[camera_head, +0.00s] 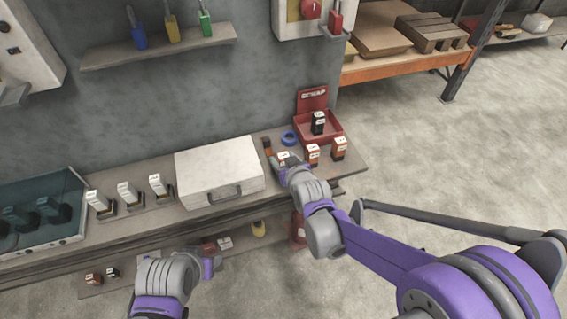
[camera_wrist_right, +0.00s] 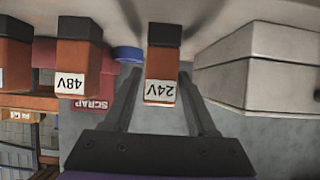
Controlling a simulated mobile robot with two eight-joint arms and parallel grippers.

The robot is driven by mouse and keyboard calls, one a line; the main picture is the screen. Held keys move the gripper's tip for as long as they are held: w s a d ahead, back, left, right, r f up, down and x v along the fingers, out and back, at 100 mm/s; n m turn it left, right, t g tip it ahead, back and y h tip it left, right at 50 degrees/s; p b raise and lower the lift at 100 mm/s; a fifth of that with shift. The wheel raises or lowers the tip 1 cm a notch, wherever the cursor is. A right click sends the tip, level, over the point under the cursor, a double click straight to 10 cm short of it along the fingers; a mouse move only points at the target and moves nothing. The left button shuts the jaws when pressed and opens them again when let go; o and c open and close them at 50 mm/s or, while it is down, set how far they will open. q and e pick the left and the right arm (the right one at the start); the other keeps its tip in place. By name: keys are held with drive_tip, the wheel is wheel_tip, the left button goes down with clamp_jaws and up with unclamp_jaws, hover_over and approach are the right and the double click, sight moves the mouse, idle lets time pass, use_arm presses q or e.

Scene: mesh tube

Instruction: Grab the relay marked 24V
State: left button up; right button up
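The relay marked 24V (camera_wrist_right: 161,70) is orange with a black end and a white label, and shows upside down in the right wrist view. In the head view its white label (camera_head: 283,157) shows at the shelf, mostly hidden by my right gripper (camera_head: 281,165). In the wrist view my right gripper (camera_wrist_right: 160,85) is open, with one finger on each side of the 24V relay. I cannot tell whether the fingers touch it. My left gripper (camera_head: 209,268) is low in front of the lower shelf, its fingers not clear.
A 48V relay (camera_wrist_right: 77,68) and another orange relay (camera_head: 339,148) stand beside the 24V one. A red SCRAP bin (camera_head: 332,130) holds a black relay (camera_head: 318,122). A blue tape roll (camera_head: 289,138) lies behind. A white case (camera_head: 220,170) sits to the left.

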clamp_jaws()
